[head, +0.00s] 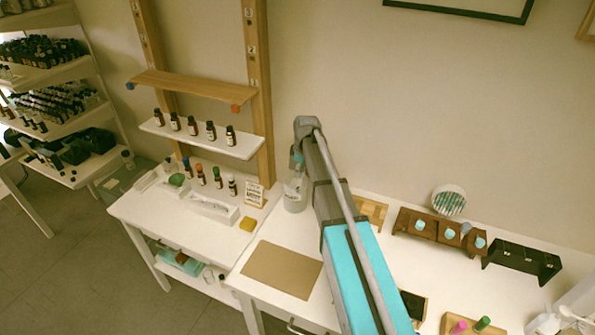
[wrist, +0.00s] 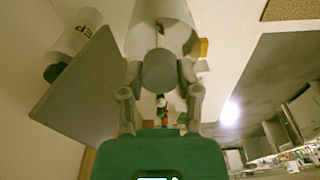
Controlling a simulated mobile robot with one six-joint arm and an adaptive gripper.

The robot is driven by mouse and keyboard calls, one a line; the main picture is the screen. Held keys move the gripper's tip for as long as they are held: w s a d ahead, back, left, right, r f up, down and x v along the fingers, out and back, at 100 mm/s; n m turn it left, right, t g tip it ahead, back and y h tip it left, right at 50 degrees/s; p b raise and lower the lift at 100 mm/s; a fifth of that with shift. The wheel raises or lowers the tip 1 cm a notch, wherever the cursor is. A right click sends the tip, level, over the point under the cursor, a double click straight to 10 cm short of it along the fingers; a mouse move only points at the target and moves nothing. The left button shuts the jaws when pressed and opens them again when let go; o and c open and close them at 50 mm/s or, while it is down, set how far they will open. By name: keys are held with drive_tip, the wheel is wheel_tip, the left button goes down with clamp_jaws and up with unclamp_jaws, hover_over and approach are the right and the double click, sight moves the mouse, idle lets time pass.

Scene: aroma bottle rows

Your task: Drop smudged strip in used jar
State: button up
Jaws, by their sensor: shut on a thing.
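My gripper (wrist: 159,72) is shut in the wrist view, with a grey rounded piece between its fingertips. I take this piece to be the end of the smudged strip (wrist: 158,71); the rest of it is hard to make out. A pale, translucent jar (wrist: 178,15) is straight beyond the fingertips, with a small dark mark showing in front of or inside it. In the head view a clear glass jar (head: 295,196) stands on the white table, just left of my arm. My fingertips are mostly hidden there, close above the jar. I cannot tell whether the strip is inside its mouth.
A brown mat (head: 282,270) lies in front of the jar. Bottles stand on a white shelf (head: 202,137). A wooden rack (head: 432,232) with pale cups is on the right.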

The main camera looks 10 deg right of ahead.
drive_tip(key=shift+f, duration=0.15)
drive_tip(key=o, duration=1)
drive_tip(key=shift+s, duration=0.2)
idle(0.4)
drive_tip(key=s+a+f+m+b, duration=0.1)
drive_tip(key=s+f+m+b, duration=0.1)
drive_tip(key=s, duration=0.7)
drive_tip(key=s+a+f+m+b, duration=0.1)
drive_tip(key=s+m, duration=0.3)
drive_tip(key=s, duration=0.5)
drive_tip(key=s+f+m+h+b, duration=0.1)
drive_tip(key=s+m, duration=0.3)
drive_tip(key=s, duration=0.5)
drive_tip(key=shift+s+a+f+g+b, duration=0.3)
drive_tip(key=shift+s+a+f+b, duration=0.1)
drive_tip(key=shift+f+b, duration=0.4)
